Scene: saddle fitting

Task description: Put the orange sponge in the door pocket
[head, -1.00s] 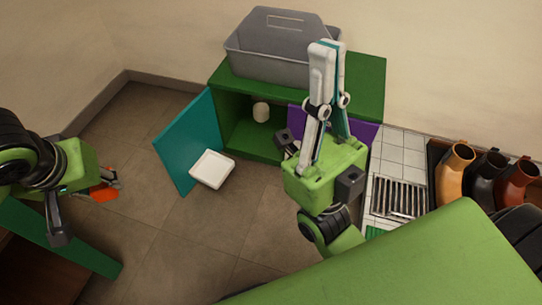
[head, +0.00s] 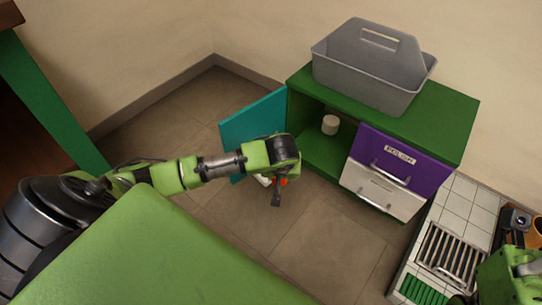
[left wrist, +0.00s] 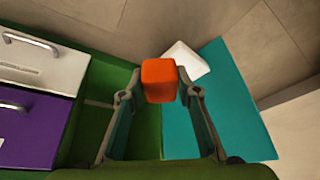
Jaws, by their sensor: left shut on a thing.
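The orange sponge (left wrist: 158,80) is between the fingertips of my left gripper (left wrist: 160,95) in the left wrist view. The gripper is shut on it. In the head view only a bit of the sponge (head: 283,182) shows below my left gripper (head: 276,196). The white door pocket (left wrist: 186,60) is on the inside of the teal door (left wrist: 235,100), just beyond the sponge. In the head view the arm mostly hides the pocket (head: 262,180); the open teal door (head: 250,121) stands behind. My right gripper (head: 528,266) shows only partly at the lower right.
The green cabinet (head: 460,115) has a purple drawer (head: 400,160) and a white drawer (head: 382,191). A grey caddy (head: 370,75) stands on top. A white roll-like object (head: 330,124) is inside. A grille (head: 450,255) is at right. Floor before the cabinet is clear.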

